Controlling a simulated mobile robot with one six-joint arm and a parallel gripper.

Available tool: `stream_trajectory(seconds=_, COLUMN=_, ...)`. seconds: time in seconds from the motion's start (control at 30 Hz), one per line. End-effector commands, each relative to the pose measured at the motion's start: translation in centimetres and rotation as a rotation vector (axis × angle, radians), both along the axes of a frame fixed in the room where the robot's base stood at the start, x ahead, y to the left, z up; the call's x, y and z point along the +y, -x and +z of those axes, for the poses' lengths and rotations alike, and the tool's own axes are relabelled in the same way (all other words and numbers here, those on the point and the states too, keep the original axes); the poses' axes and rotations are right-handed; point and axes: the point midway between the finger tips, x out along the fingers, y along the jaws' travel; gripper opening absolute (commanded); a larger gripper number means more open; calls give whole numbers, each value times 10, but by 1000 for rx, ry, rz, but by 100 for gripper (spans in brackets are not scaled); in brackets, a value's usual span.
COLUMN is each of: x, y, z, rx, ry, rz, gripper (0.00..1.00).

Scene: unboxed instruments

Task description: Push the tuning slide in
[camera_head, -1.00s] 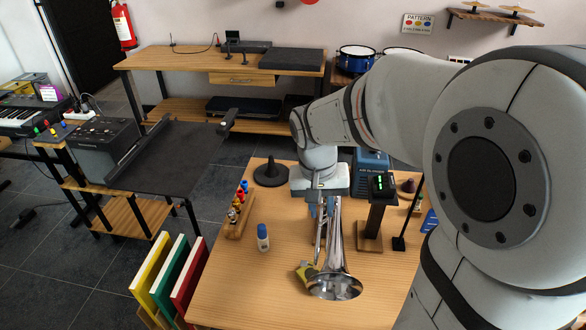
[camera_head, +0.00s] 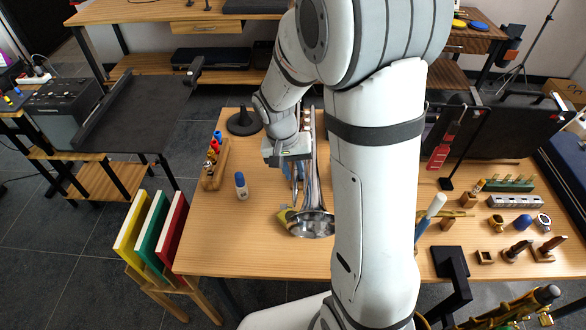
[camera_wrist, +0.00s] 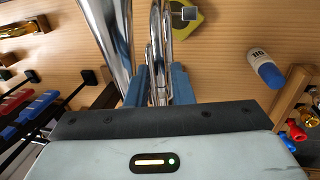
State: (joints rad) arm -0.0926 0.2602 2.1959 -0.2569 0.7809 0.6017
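A silver brass instrument lies on the wooden table, its bell (camera_head: 311,224) facing the near edge. In the wrist view its flared tube (camera_wrist: 112,35) and thinner parallel silver tubing (camera_wrist: 160,50) run down to my gripper. I cannot pick out the tuning slide for sure. My gripper (camera_wrist: 158,84) is over the instrument's far part, its two blue fingers on either side of the thin tubing. Whether the fingers press on the tubing is unclear. In the head view my wrist (camera_head: 287,150) hides much of that part.
A blue-capped white bottle (camera_head: 241,187) and a wooden rack of coloured pieces (camera_head: 214,163) stand to the left. A black cone stand (camera_head: 242,122) is behind. The table's front left is clear.

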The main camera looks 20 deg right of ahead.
Motion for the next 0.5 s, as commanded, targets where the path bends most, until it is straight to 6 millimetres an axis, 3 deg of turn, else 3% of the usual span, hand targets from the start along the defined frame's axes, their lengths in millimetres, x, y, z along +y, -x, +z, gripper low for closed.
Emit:
stream_trajectory(seconds=0.2, x=0, y=0, z=-1, rx=0, ry=0, rz=1, gripper=21)
stream_trajectory(seconds=0.5, x=1, y=0, z=0, rx=0, ry=0, rz=2, gripper=0)
